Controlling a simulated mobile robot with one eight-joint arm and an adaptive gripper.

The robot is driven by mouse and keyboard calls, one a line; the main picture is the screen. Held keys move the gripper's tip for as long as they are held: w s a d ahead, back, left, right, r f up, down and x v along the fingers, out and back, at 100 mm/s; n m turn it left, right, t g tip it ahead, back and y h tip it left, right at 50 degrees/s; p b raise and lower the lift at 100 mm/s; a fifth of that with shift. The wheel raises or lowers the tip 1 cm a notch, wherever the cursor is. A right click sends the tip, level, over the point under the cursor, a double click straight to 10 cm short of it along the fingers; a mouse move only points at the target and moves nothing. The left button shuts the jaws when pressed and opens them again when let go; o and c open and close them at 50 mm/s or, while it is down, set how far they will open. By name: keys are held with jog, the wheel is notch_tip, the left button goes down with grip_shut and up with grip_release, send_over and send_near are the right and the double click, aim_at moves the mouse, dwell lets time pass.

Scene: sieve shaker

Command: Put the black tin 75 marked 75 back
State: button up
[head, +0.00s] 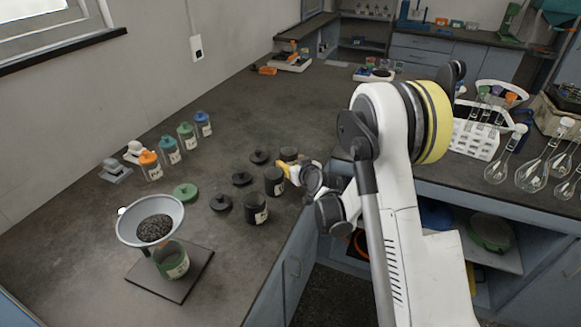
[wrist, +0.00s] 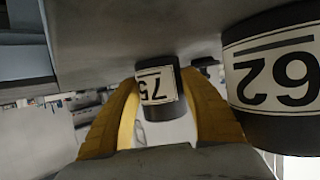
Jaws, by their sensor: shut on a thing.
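The black tin 75 (wrist: 161,98) is upright between the two yellow fingers of my gripper (wrist: 155,115) in the wrist view, which shows its label upside down. My gripper is shut on it. In the head view, my gripper (head: 287,170) reaches in from the right, and its yellow finger partly hides a black tin (head: 289,154), which seems to be tin 75. I cannot tell whether its base touches the bench. The black tin 62 (wrist: 275,80) stands close beside the right finger in the wrist view.
Black tins (head: 256,208) (head: 274,181) stand nearby, with black lids (head: 242,179) to their left. A sieve bowl (head: 150,222) sits above a green tin (head: 172,262) on a dark plate (head: 197,267). Several jars (head: 170,150) line the wall side.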

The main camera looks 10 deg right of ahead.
jog(key=o, duration=0.9)
